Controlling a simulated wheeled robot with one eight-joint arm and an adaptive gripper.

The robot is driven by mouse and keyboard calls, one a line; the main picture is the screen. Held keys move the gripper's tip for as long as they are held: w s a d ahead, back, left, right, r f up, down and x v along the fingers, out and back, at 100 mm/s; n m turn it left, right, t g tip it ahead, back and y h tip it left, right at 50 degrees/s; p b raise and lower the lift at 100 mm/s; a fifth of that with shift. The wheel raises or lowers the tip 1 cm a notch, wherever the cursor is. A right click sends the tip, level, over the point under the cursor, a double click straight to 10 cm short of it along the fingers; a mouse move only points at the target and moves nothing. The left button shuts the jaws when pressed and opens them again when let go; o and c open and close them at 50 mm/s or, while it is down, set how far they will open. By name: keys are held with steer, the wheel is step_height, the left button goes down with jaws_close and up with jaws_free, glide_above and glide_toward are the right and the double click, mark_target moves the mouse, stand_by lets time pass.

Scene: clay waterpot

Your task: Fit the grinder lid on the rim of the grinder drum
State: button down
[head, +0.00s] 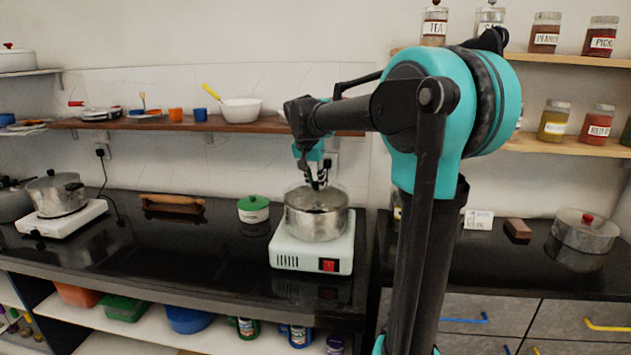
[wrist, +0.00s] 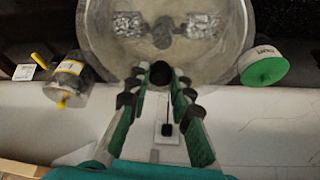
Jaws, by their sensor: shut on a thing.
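The grinder drum (head: 316,222) is a round steel pot on a white base with a red switch, on the black counter. In the wrist view the drum (wrist: 215,65) fills the top, with its rollers showing inside. The grinder lid appears to be see-through, so its outline is hard to make out. Its dark round knob (wrist: 160,74) is between my fingers. My gripper (head: 318,180) points down over the drum and is shut on this knob; it also shows in the wrist view (wrist: 160,84). I cannot tell whether the lid touches the rim.
A green-lidded white pot (head: 253,210) stands just left of the grinder. A wooden shelf (head: 240,126) with a white bowl (head: 241,110) runs behind my gripper. A wall socket with a plug (wrist: 168,130) is behind. The counter further left is partly clear.

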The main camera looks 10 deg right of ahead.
steer(key=shift+f, duration=0.4)
stand_by(0.4)
steer(key=shift+r, duration=0.25)
stand_by(0.4)
steer(key=shift+r, duration=0.25)
steer(key=shift+f, duration=0.65)
stand_by(1.0)
steer(key=c, duration=0.7)
jaws_free()
steer(key=shift+r, duration=0.1)
